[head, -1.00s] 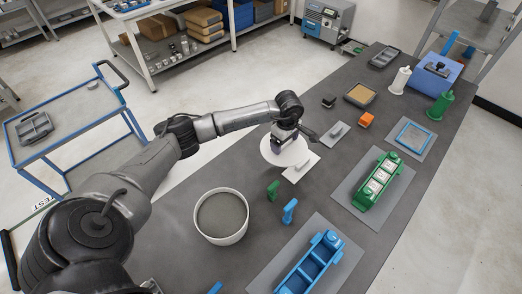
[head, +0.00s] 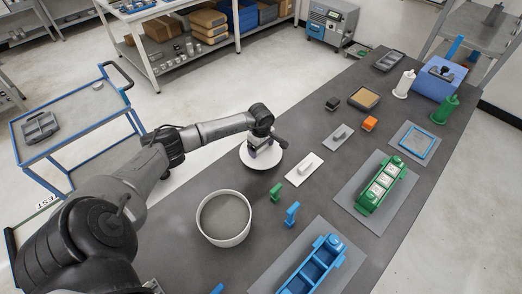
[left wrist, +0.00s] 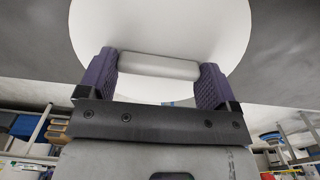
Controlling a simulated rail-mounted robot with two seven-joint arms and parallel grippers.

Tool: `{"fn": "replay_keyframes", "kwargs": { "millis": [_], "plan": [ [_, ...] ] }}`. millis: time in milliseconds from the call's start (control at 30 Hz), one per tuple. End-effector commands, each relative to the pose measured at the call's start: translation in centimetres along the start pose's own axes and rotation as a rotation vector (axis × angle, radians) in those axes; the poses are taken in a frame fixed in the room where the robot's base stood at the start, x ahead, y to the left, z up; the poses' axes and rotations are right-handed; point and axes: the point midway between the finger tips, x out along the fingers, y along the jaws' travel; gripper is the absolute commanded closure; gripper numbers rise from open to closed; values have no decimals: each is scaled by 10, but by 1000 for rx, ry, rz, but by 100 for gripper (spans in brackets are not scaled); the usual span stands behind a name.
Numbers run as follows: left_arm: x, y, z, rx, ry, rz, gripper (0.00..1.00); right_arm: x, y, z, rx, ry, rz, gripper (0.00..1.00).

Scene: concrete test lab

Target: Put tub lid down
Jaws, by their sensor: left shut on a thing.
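The white round tub lid (head: 270,161) is in my left gripper (head: 258,148), near the left edge of the dark table. In the left wrist view the lid (left wrist: 160,28) fills the upper middle, and my left gripper (left wrist: 157,72) is shut on its pale bar-shaped handle. I cannot tell whether the lid touches the table or hangs just above it. The round white tub (head: 223,238) stands open on the table, nearer to me than the lid, with grey contents. My right gripper is not in view.
A white plate with a block (head: 304,167) lies just right of the lid. Small green (head: 276,191) and blue (head: 292,213) pieces stand right of the tub. Green (head: 381,184) and blue (head: 313,268) trays lie on grey mats. A blue trolley (head: 75,125) stands at left.

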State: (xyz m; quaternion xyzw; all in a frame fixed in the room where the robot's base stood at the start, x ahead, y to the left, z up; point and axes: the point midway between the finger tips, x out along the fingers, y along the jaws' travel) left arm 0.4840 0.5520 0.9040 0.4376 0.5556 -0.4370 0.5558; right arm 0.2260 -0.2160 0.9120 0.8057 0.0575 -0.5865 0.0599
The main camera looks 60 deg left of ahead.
Motion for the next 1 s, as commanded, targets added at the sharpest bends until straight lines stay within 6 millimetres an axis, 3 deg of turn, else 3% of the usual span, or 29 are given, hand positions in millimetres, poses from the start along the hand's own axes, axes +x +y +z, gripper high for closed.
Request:
{"fn": "replay_keyframes", "kwargs": {
  "millis": [167,567,600,700,1000],
  "plan": [
    [21,0,1,0,-1,-1,40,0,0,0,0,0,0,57],
    [26,0,0,1,1,0,40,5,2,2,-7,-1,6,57],
    [25,0,0,1,0,0,13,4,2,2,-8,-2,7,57],
    [24,0,0,1,0,0,3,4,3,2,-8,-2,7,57],
    [23,0,0,0,0,-1,0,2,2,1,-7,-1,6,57]
  ]
}}
